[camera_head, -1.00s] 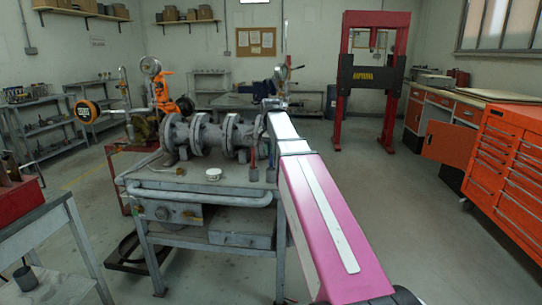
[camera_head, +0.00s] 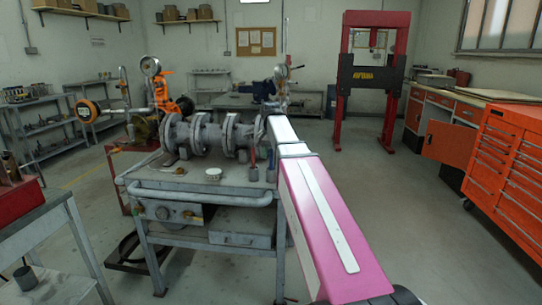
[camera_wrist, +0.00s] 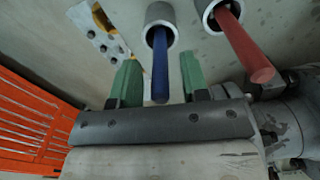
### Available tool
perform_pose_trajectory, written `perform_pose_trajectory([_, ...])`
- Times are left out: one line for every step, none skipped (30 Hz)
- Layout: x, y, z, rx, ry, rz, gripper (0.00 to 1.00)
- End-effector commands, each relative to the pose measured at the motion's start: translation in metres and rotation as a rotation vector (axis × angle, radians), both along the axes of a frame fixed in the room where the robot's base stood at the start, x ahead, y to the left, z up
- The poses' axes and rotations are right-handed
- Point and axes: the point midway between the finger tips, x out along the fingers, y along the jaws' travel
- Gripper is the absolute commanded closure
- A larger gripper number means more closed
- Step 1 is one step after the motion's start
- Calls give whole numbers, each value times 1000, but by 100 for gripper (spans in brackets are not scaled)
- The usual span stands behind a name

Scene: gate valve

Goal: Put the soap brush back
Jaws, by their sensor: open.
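In the wrist view, a blue handle (camera_wrist: 160,72) and a red handle (camera_wrist: 244,48) each stick out of their own grey round cup; the left cup (camera_wrist: 161,17) holds the blue one. I cannot tell which is the soap brush, as no bristles show. My gripper (camera_wrist: 160,66) is open, with green fingers. The blue handle shows in the gap between the fingers; whether they touch it I cannot tell. The red handle is outside, right of the right finger. In the head view, the cups (camera_head: 253,174) stand on the grey workbench (camera_head: 180,185); my gripper is hidden there.
A large flanged valve (camera_head: 205,138) lies on the bench left of my arm. An orange tool cabinet (camera_head: 510,150) is at the right, a red press (camera_head: 340,100) behind. Open floor lies between.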

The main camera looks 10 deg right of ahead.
Motion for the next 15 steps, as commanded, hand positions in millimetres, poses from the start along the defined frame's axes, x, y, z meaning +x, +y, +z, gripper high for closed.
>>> perform_pose_trajectory([1, 0, 5, 0, -1, 0, 58])
perform_pose_trajectory([1, 0, 8, 0, -1, 0, 58])
perform_pose_trajectory([1, 0, 13, 0, -1, 0, 58])
perform_pose_trajectory([1, 0, 18, 0, -1, 0, 58])
perform_pose_trajectory([1, 0, 22, 0, -2, 0, 58])
perform_pose_trajectory([1, 0, 30, 0, -2, 0, 58])
perform_pose_trajectory([1, 0, 35, 0, -2, 0, 58])
perform_pose_trajectory([1, 0, 41, 0, -2, 0, 58])
perform_pose_trajectory([1, 0, 48, 0, -2, 0, 58])
perform_pose_trajectory([2, 0, 54, 0, -2, 0, 58])
perform_pose_trajectory([2, 0, 60, 0, -2, 0, 58])
perform_pose_trajectory([2, 0, 67, 0, -1, 0, 58])
perform_pose_trajectory([2, 0, 72, 0, -2, 0, 58])
perform_pose_trajectory([2, 0, 77, 0, -2, 0, 58])
perform_pose_trajectory([2, 0, 84, 0, -2, 0, 58])
